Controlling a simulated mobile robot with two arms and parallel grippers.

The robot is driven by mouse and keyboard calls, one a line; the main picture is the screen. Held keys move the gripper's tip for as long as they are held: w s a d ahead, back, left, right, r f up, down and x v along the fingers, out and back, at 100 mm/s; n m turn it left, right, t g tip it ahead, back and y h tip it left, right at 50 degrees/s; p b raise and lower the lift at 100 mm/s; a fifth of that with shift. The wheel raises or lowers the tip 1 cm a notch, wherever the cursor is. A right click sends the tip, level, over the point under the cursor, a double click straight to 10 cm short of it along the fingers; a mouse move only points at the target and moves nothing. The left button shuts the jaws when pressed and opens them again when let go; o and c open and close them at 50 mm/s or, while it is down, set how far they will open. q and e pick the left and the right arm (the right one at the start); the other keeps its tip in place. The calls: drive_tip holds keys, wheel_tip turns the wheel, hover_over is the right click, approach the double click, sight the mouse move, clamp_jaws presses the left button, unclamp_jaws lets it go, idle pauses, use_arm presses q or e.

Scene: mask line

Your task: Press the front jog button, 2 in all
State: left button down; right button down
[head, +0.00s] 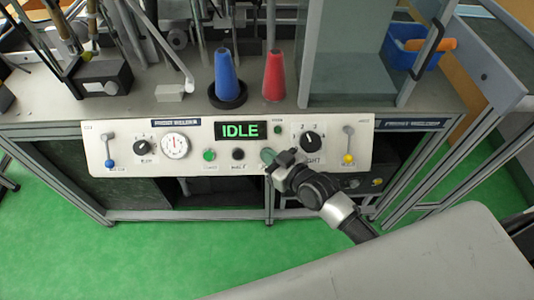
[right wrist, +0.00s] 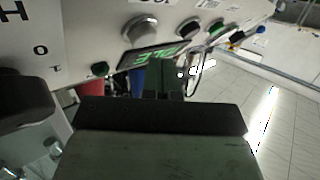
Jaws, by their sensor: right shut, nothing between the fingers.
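The white control panel (head: 110,150) runs along the front of the machine. Its display (head: 237,131) reads IDLE in green. Below the display are a green button (head: 209,155), a black button (head: 238,154) and a larger grey-green button (head: 267,155). The labels are too small to read, so I cannot tell which one is marked jog. My right gripper (head: 269,167) is shut and empty, at the lower edge of the larger button and partly covering it. Contact cannot be told. The right wrist view shows a round silver-rimmed button (right wrist: 138,28) close by. My left gripper is not in view.
A black knob (head: 312,139) and a yellow-tipped lever (head: 348,158) are right of my gripper. A dial gauge (head: 175,146) and a blue-tipped lever (head: 110,162) are further left. A blue cone (head: 227,75) and a red cone (head: 274,75) stand above the panel.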

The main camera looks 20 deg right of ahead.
drive_tip(key=shift+w+f, duration=0.1)
drive_tip(key=shift+w+f, duration=0.15)
drive_tip(key=shift+w, duration=0.1)
drive_tip(key=shift+w+d+f+b, duration=0.15)
drive_tip(key=shift+w+f+b, duration=0.15)
drive_tip(key=shift+b, duration=0.1)
idle(0.7)
drive_tip(key=shift+s+r, duration=0.1)
drive_tip(key=shift+s+r+p, duration=0.45)
drive_tip(key=shift+s+p, duration=0.1)
drive_tip(key=shift+p, duration=0.4)
drive_tip(key=s+r+p, duration=0.1)
drive_tip(key=s+a+r+p, duration=0.1)
drive_tip(key=p, duration=0.1)
drive_tip(key=s+r+p, duration=0.1)
drive_tip(key=p, duration=0.1)
drive_tip(key=shift+s+a+r, duration=0.1)
drive_tip(key=shift+s+a, duration=0.1)
drive_tip(key=shift+s, duration=0.15)
